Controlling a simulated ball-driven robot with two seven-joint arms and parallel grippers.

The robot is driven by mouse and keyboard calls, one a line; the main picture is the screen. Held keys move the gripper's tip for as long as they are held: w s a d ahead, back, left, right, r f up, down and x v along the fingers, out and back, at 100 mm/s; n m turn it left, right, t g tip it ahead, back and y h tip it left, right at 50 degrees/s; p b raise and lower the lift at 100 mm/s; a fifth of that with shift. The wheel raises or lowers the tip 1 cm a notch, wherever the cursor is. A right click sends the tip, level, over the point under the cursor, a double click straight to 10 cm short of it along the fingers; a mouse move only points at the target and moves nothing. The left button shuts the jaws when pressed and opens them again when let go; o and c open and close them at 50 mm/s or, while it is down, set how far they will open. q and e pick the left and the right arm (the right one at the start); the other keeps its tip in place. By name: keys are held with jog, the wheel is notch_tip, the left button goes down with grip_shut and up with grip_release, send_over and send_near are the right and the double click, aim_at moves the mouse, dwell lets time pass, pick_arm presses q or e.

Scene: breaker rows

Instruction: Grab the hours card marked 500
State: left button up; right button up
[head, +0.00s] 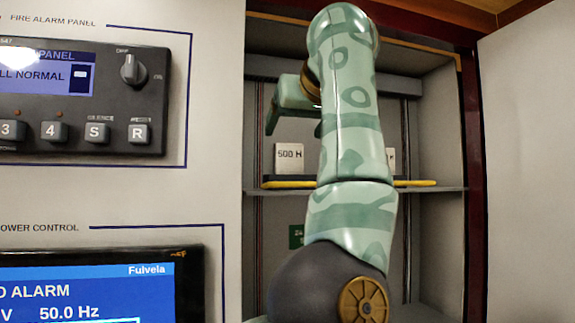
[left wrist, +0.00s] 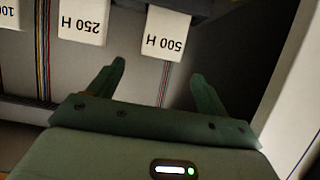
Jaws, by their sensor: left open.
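The white card marked 500 H (head: 289,157) stands upright on a cabinet shelf in the head view. In the left wrist view the 500 H card (left wrist: 167,35) appears upside down, beyond the fingertips and between their lines. My left gripper (head: 294,131) is open and empty, just above and in front of the card in the head view. In the left wrist view its two green fingers (left wrist: 158,72) are spread apart and do not touch the card. My right gripper is not in view.
A 250 H card (left wrist: 85,22) and a partly cut-off card (left wrist: 9,15) stand beside it. A yellow strip (head: 415,183) runs along the shelf edge. My left arm hides the shelf's middle. The cabinet has a side wall (head: 438,130); a fire alarm panel (head: 85,95) is at left.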

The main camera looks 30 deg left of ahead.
aim_at(288, 158)
pick_arm(q)
jog(key=p+x, duration=0.1)
jog(key=x, duration=0.4)
jog(key=shift+s+d+f, duration=0.1)
jog(key=shift+f, duration=0.05)
jog(key=shift+s+d, duration=0.2)
jog(key=shift+d, duration=0.05)
jog(key=c, duration=1)
jog(key=shift+c, duration=0.4)
